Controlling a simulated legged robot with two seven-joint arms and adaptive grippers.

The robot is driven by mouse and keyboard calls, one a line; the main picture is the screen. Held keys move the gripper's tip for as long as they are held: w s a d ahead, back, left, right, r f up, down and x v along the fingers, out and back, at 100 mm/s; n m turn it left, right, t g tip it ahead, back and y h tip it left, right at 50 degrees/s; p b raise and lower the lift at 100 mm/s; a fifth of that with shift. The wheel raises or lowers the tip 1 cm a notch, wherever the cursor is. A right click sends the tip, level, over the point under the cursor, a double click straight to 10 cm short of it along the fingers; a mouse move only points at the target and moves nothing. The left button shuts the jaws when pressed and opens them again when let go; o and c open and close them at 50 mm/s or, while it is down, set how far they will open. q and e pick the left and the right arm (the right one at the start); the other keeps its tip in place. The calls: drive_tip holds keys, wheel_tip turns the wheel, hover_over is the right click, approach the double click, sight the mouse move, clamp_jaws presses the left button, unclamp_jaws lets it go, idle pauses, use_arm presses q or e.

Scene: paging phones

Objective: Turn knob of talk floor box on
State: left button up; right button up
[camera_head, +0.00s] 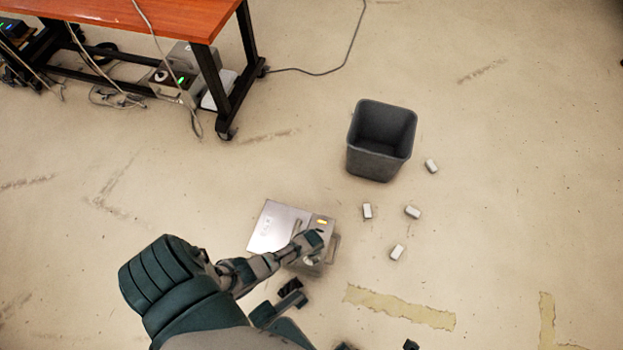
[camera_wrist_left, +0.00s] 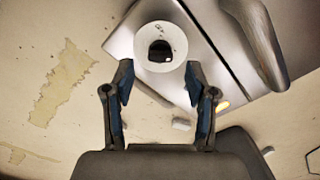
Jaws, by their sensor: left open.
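The talk floor box (camera_head: 279,222) is a silver metal case on the floor, with handles and a small lit yellow indicator. Its knob (camera_wrist_left: 160,50) is a round white dial with a dark centre, near and large in the left wrist view. In the head view the dial (camera_head: 309,262) is partly covered by my gripper. My left gripper (camera_head: 312,244) is over the front part of the box. In the wrist view my left gripper (camera_wrist_left: 160,72) is open and empty, fingertips either side of the dial's lower edge. I cannot tell whether they touch it.
A dark grey bin (camera_head: 365,162) stands behind and right of the box. Several small white blocks (camera_head: 397,252) lie around it. A wooden table (camera_head: 130,12) with devices and cables beneath is at the upper left. The floor at right is mostly clear.

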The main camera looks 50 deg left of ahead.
use_arm(q)
wheel_tip(320, 180, up, 8)
drive_tip(key=shift+r, duration=0.25)
idle(0.5)
